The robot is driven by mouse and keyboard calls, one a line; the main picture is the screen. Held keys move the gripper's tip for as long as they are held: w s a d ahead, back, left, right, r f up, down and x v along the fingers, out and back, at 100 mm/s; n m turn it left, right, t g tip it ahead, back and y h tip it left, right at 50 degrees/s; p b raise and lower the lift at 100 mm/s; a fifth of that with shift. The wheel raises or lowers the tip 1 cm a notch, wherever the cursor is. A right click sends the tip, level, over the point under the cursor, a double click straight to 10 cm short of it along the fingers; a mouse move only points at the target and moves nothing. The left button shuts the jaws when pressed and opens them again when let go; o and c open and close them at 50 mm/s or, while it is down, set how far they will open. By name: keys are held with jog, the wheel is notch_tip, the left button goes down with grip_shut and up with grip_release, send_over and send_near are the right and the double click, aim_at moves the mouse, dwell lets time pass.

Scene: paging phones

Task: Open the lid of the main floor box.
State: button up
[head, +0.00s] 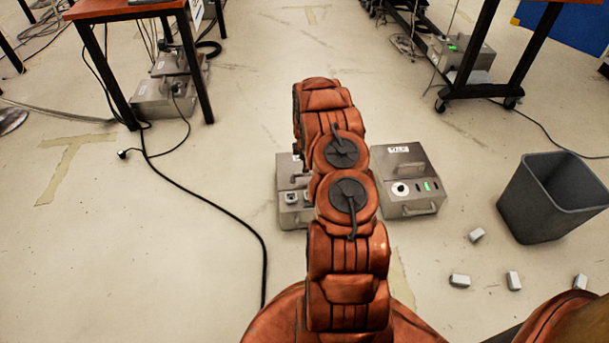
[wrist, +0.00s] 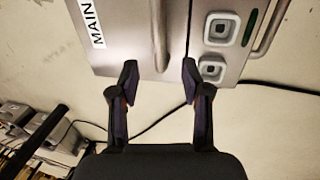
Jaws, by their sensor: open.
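The main floor box (wrist: 115,50) is a grey metal box with a white "MAIN" label on its lid. A bar handle (wrist: 161,38) runs along the lid. Two square sockets (wrist: 220,28) and a green strip sit beside the lid. My gripper (wrist: 160,82) is open and empty. Its fingertips lie either side of the line of the handle, near the handle's lower end in the wrist view; I cannot tell the gap in depth. In the head view the two-socket box (head: 285,173) is largely hidden behind my arm, and my gripper is hidden there.
A second grey box (head: 405,165) with a green light stands to its right. Further right are a dark bin (head: 550,200) and several small white blocks (head: 459,281). A black cable (head: 215,205) crosses the floor on the left, near a table (head: 130,8).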

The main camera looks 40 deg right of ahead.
jog(key=shift+w+d+f+b, duration=0.2)
jog(key=shift+f+b, duration=0.15)
jog(key=shift+f, duration=0.9)
jog(key=shift+w+d+f+b, duration=0.15)
jog(key=shift+w+f+b, duration=0.15)
jog(key=shift+f, duration=0.9)
jog(key=shift+w+d+f+b, duration=0.15)
jog(key=shift+f+b, duration=0.25)
jog(key=shift+f, duration=0.85)
jog(key=shift+c, duration=0.4)
grip_shut()
